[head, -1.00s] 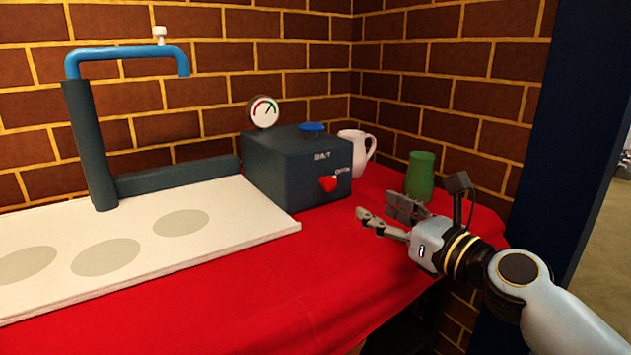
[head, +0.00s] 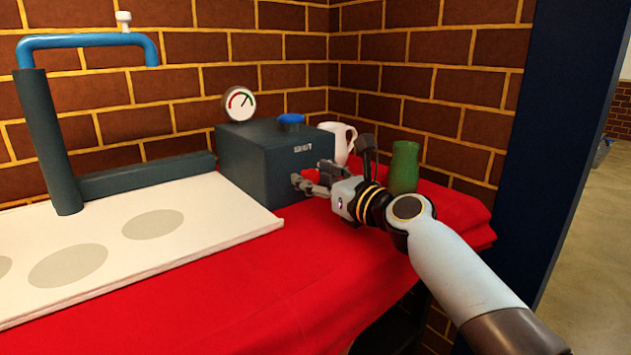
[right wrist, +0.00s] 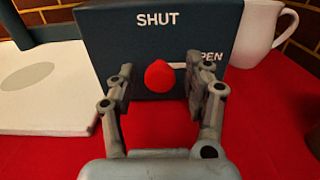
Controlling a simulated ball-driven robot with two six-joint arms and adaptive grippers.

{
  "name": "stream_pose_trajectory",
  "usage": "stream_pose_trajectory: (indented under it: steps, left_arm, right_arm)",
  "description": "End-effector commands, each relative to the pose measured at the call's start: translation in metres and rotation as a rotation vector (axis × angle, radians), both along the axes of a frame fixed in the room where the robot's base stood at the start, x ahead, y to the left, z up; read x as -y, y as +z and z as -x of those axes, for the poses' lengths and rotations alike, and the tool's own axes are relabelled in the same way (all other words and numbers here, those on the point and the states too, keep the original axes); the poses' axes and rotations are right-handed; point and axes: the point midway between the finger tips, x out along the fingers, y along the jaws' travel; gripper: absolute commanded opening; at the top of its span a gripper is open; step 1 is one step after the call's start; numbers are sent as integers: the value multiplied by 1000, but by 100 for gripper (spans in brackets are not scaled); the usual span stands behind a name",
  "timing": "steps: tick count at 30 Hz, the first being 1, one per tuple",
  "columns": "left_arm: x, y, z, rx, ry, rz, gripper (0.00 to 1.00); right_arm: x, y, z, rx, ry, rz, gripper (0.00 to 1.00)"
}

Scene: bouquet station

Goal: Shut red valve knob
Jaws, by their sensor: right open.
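The red valve knob (right wrist: 159,75) is on the front face of a dark box (head: 258,158). In the right wrist view it sits between the two open fingers of my right gripper (right wrist: 160,88), with a gap on each side. The word SHUT stands above the knob and OPEN to its right, partly covered by a finger. My left gripper is not in view.
A white board (head: 110,262) with grey circles lies left of the box, below a blue pipe (head: 85,40). A white jug (head: 340,138) and a green vase (head: 404,168) stand to the right, close to my right arm. A gauge (head: 239,104) tops the box. Red cloth is clear in front.

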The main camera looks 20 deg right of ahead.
Motion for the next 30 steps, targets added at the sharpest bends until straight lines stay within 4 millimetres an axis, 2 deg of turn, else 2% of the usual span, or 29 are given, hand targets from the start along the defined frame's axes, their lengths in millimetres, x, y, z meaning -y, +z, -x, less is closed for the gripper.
stream_pose_trajectory:
  steps: [7, 19, 30]
  left_arm:
    - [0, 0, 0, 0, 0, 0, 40]
    - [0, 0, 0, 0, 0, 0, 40]
    - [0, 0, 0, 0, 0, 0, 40]
  right_arm:
    - [0, 0, 0, 0, 0, 0, 51]
    - [0, 0, 0, 0, 0, 0, 0]
    - [0, 0, 0, 20, 0, 55, 0]
